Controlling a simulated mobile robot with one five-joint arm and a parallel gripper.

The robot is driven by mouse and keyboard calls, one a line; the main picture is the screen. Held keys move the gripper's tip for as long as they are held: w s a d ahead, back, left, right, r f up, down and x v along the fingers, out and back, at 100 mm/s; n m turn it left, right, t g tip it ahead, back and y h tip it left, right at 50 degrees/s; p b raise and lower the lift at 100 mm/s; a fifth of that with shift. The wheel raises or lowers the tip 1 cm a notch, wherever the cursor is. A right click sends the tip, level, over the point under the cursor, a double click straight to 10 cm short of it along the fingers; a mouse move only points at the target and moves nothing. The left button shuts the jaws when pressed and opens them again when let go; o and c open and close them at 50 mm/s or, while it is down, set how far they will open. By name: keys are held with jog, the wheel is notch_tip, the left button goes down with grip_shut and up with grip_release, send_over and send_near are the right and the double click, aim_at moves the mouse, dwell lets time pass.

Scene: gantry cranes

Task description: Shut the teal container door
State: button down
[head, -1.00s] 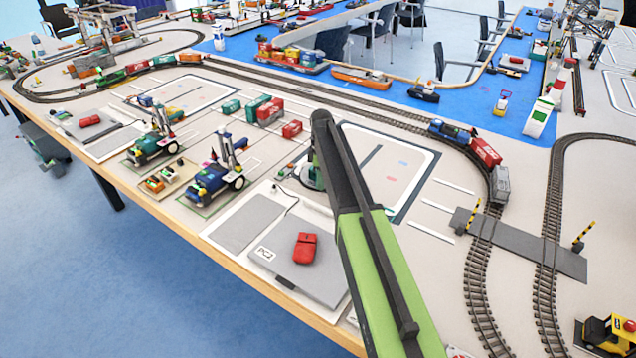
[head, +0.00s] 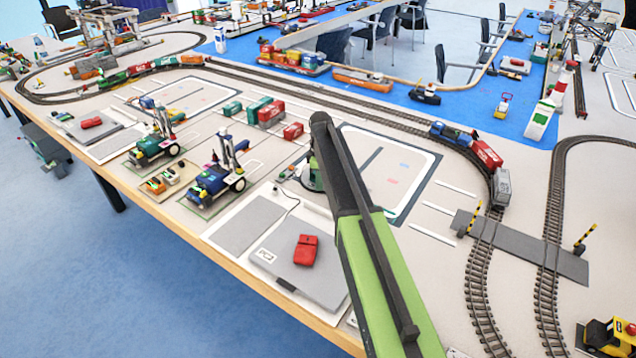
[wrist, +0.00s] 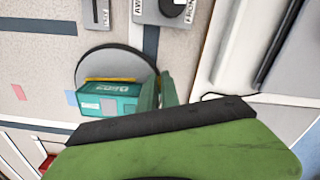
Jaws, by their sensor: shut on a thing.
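The teal container (wrist: 107,103) with white lettering lies on a round grey disc (wrist: 118,60) in the wrist view. A yellow strip runs along its upper edge. My gripper (wrist: 159,84) is at the container's right end, with its fingers close together on a thin teal piece that appears to be the container door. Where the door meets the container is partly hidden by the fingers and my gripper body. In the head view my arm covers most of this spot, and only a bit of teal shows left of the arm.
Grey panels with a knob (wrist: 172,7) lie above the disc in the wrist view. In the head view, a red toy (head: 305,250) on a grey plate is left of my arm. Toy lift trucks (head: 215,180) stand farther left. Train track (head: 480,270) curves on the right.

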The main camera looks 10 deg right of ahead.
jog(key=m, duration=0.2)
jog(key=a+m, duration=0.1)
jog(key=m, duration=0.2)
jog(key=shift+w+a+m, duration=0.2)
jog(key=shift+a+m, duration=0.1)
jog(key=shift+a, duration=0.05)
jog(key=m, duration=0.3)
jog(key=w+a+m, duration=0.1)
jog(key=m, duration=0.1)
jog(key=shift+w+a, duration=0.1)
jog(key=m, duration=0.2)
jog(key=w+m, duration=0.1)
jog(key=m, duration=0.2)
jog(key=shift+w+a+m, duration=0.3)
jog(key=shift+m, duration=0.1)
jog(key=shift+w+m, duration=0.3)
jog(key=shift+m, duration=0.7)
jog(key=shift+w+m, duration=0.25)
jog(key=shift+m, duration=0.75)
jog(key=c, duration=1.6)
grip_release()
jog(key=shift+o, duration=0.2)
